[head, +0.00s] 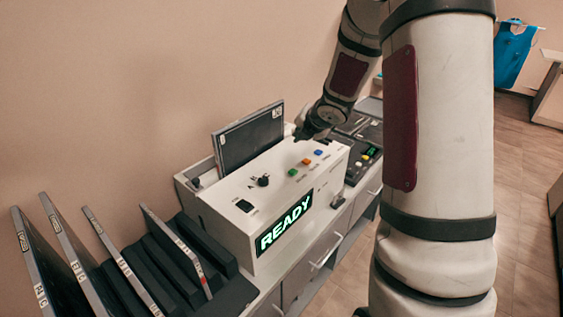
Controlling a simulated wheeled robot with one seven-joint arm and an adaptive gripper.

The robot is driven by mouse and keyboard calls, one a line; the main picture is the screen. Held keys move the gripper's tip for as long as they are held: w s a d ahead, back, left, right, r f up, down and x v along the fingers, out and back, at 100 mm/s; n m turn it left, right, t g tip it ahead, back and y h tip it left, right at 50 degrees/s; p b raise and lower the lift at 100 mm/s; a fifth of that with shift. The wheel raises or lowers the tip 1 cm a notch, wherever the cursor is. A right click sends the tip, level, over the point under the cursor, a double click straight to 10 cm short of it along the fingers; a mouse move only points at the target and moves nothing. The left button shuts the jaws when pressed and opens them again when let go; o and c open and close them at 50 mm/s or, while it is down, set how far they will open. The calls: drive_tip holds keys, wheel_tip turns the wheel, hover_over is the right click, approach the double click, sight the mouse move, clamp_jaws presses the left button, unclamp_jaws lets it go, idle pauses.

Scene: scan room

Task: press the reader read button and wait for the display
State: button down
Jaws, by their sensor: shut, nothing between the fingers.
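The reader (238,213) is a white box on the cabinet top, with a plate standing upright in its slot. Its front display (284,224) shows READY in green letters. On its sloped top are a green button (292,172), an orange button (305,161), a blue button (318,152) and a black knob (263,181). The labels are too small to tell which button is the read button. My gripper (303,137) is shut and empty, above the reader's far end near the coloured buttons. I cannot tell whether it touches anything; its fingertips are small and dark.
A black rack (222,297) with several upright labelled plates stands at the front left. A dark control panel (366,145) sits behind the reader. My own arm fills the right of the view. Open floor (518,200) lies at the right, and a blue garment (513,55) hangs beyond.

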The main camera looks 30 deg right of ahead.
drive_tip(key=shift+w+f+n+y, duration=0.3)
drive_tip(key=shift+w+f+n, duration=0.2)
drive_tip(key=shift+f+n, duration=0.15)
drive_tip(key=shift+f, duration=0.1)
drive_tip(key=b, duration=0.8)
hover_over(296, 170)
wheel_tip(296, 170, down, 8)
drive_tip(key=shift+a+r, duration=0.1)
drive_tip(key=shift+r, duration=0.05)
drive_tip(key=shift+f, duration=0.5)
drive_tip(key=shift+b, duration=0.3)
drive_tip(key=shift+f+b, duration=0.35)
drive_tip(key=shift+f, duration=0.05)
